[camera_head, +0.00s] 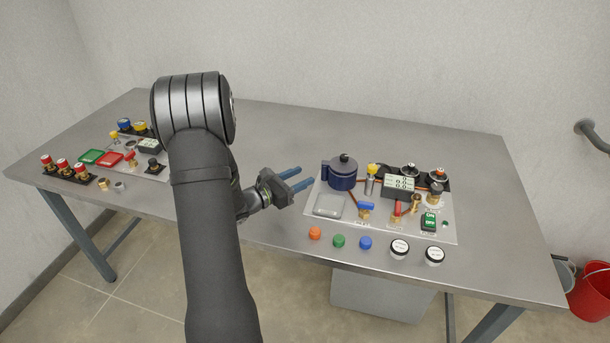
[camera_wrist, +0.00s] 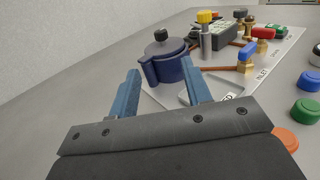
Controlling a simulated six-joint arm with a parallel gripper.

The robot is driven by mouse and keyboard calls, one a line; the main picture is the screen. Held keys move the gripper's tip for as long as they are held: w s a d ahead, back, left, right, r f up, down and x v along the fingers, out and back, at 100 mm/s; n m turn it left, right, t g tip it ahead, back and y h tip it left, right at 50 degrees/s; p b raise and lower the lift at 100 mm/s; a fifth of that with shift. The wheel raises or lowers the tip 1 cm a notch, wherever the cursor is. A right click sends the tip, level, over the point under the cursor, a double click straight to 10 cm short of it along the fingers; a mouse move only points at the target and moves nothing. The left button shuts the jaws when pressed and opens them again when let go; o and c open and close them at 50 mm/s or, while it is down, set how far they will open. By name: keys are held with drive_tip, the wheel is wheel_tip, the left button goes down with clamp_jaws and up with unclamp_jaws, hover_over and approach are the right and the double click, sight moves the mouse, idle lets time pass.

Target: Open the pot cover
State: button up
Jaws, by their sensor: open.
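The dark blue pot (camera_head: 341,178) stands upright at the left end of the white panel. Its cover (camera_head: 344,161) is on it, with a black knob on top. In the wrist view the pot (camera_wrist: 172,68) is ahead, beyond and between the fingers, with its cover (camera_wrist: 164,47) and black knob in view. My gripper (camera_head: 298,178) has blue fingers and is to the left of the pot, apart from it. In the wrist view my gripper (camera_wrist: 160,88) is open and empty, its right fingertip overlapping the pot's lower edge in the picture.
The panel (camera_head: 437,236) also bears a grey tray (camera_head: 328,206), a yellow-topped valve (camera_head: 371,180) and a display (camera_head: 398,186) right of the pot. Coloured caps, including an orange one (camera_head: 314,233), lie along the front. The table behind the panel is clear.

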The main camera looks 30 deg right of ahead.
sight(341, 158)
drive_tip(key=shift+o, duration=0.2)
drive_tip(key=shift+s+a+f, duration=0.1)
drive_tip(key=shift+a, duration=0.5)
drive_tip(key=shift+s+a+f, duration=0.1)
drive_tip(key=shift+a, duration=0.5)
drive_tip(key=d, duration=0.5)
drive_tip(key=w+d, duration=0.1)
drive_tip(key=d, duration=0.5)
drive_tip(key=w+d, duration=0.1)
drive_tip(key=d, duration=0.5)
drive_tip(key=shift+w+d, duration=0.15)
drive_tip(key=shift+w, duration=0.1)
clamp_jaws()
